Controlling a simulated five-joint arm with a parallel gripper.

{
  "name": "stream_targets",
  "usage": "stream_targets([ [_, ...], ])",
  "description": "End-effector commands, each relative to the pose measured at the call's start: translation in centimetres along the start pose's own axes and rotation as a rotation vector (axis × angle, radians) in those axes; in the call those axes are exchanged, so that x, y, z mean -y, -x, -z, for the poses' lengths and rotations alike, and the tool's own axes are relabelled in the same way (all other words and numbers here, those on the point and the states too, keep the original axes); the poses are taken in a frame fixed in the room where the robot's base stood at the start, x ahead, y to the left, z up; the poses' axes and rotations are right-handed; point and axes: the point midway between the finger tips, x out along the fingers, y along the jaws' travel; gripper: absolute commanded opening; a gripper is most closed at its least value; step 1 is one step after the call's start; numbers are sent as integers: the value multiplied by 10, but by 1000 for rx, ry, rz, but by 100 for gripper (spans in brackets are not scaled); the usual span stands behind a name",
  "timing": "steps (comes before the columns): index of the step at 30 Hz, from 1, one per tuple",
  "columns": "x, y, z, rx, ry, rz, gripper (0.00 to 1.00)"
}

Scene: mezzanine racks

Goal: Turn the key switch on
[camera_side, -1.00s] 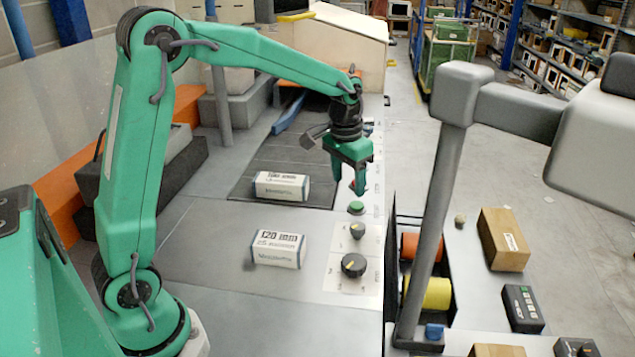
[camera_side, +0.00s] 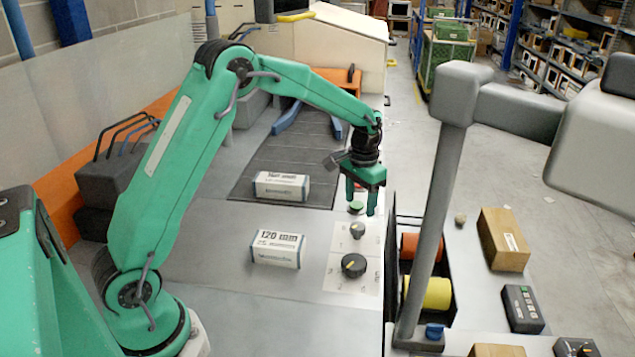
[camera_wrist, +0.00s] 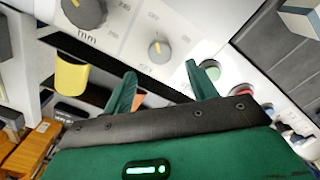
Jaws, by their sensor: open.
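A white control panel runs along the bench's right edge. A small dark dial with a yellow pointer (camera_side: 357,231) sits on it, between a green button (camera_side: 356,207) and a large black knob (camera_side: 353,266). I cannot tell for certain which control is the key switch. My gripper (camera_side: 361,204) points down, open and empty, above the panel by the green button. In the wrist view its fingers (camera_wrist: 161,72) straddle the small dial's lower side, apart from it.
A red button (camera_wrist: 243,91) lies beyond the green one. Two white boxes (camera_side: 277,250) (camera_side: 282,187) rest left of the panel.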

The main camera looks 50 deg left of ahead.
Motion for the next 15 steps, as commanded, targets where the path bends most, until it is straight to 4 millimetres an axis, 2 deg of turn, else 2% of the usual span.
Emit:
stream_targets([
  [15,0,-58,-1,2,0,0,57],
])
